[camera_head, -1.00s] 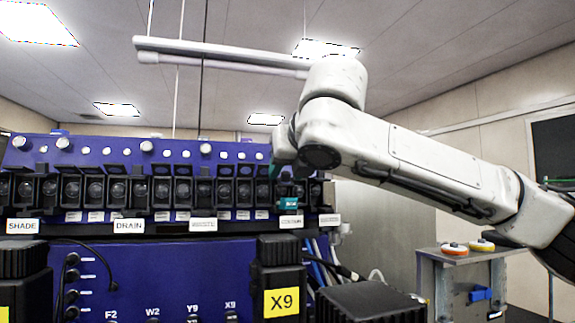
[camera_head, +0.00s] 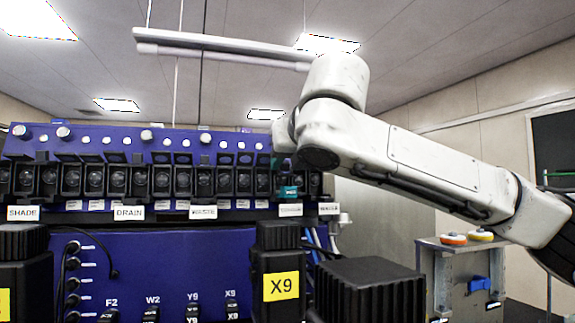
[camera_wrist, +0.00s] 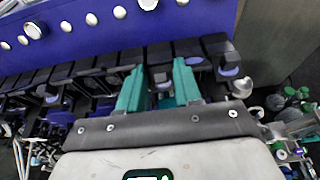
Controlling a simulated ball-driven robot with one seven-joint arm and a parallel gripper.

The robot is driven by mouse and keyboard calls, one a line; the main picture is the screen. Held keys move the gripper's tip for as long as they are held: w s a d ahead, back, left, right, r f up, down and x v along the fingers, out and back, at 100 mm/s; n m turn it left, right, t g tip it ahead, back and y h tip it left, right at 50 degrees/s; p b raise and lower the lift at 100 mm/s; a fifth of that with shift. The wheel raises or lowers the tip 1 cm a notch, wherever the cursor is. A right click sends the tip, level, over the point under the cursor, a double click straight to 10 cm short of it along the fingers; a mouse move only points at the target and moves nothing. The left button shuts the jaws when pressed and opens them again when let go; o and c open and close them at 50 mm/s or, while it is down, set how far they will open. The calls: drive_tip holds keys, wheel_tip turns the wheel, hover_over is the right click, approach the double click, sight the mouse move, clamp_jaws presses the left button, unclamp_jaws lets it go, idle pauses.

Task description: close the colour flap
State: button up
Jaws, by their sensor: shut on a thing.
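My gripper (camera_head: 288,190) is at the right end of a row of black flap units on the blue panel, just above a white label (camera_head: 290,210) whose lettering is too blurred to read. In the wrist view the teal fingers of my gripper (camera_wrist: 159,88) straddle a narrow black flap (camera_wrist: 160,73), which I take to be the colour flap, and are shut on it. The fingers and arm hide most of this unit in the head view, so I cannot tell the flap's exact angle.
Neighbouring black flap units (camera_head: 205,181) stand close beside the fingers. A grey stand (camera_head: 458,265) with round buttons is at the right.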

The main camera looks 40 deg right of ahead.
drive_tip(key=t+b, duration=0.1)
drive_tip(key=b, duration=0.1)
drive_tip(key=f+t+h+b, duration=0.1)
drive_tip(key=b, duration=0.1)
drive_tip(key=shift+f+t, duration=0.25)
drive_tip(key=shift+t, duration=0.05)
drive_tip(key=shift+s+r+t+b, duration=0.1)
drive_tip(key=shift+r+t+b, duration=0.1)
drive_tip(key=shift+t+b, duration=0.45)
drive_tip(key=shift+a, duration=0.1)
drive_tip(key=o, duration=0.7)
drive_tip(key=shift+b+v, duration=1.1)
drive_tip(key=shift+v, duration=2.65)
drive_tip(key=shift+a, duration=0.1)
